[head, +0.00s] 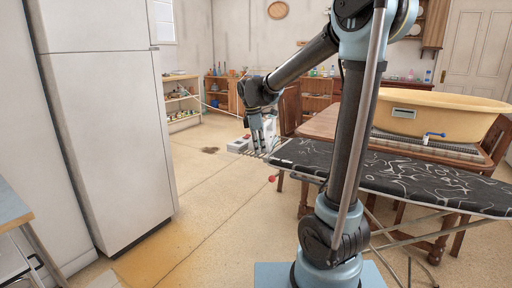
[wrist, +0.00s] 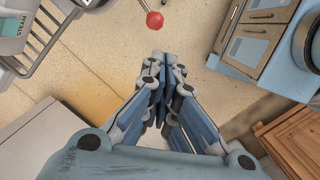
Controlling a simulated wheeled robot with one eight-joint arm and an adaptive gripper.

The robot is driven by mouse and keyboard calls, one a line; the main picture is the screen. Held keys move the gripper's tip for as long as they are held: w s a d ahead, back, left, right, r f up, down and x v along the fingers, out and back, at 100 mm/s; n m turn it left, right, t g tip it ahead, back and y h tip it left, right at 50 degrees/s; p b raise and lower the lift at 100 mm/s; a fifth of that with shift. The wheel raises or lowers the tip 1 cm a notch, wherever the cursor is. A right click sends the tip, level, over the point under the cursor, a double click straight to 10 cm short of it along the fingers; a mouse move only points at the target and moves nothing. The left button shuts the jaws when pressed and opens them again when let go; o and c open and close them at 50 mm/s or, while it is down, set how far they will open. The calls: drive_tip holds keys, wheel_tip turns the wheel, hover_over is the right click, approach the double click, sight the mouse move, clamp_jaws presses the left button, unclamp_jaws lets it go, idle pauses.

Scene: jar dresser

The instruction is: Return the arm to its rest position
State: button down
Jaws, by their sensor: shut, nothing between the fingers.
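My gripper (head: 262,141) hangs at the end of my raised arm, pointing down, in the middle of the head view. Bare floor (wrist: 110,85) shows beyond the fingertips in that view. My arm rises from its base at the lower middle of the head view and bends over to the left.
An ironing board (head: 430,186) with a dark patterned cover stands at right, before a wooden table (head: 322,124) bearing a yellow tub (head: 400,108). A white fridge (head: 110,130) stands at left. Shelves line the back. The floor (head: 215,195) between fridge and board is clear.

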drive_tip(key=s+d+f+m+y, duration=0.1)
drive_tip(key=s+d+f+m, duration=0.1)
drive_tip(key=s+d+m, duration=0.95)
drive_tip(key=s+d+f+m+t, duration=0.1)
drive_tip(key=s+d+f+m, duration=0.2)
drive_tip(key=s, duration=0.4)
drive_tip(key=s+d+f+m, duration=0.3)
drive_tip(key=s+f+m, duration=0.1)
drive_tip(key=s+f, duration=0.2)
drive_tip(key=shift+s+d+t+y, duration=0.3)
drive_tip(key=shift+s+t+y, duration=0.1)
drive_tip(key=shift+s, duration=0.4)
drive_tip(key=shift+f, duration=0.1)
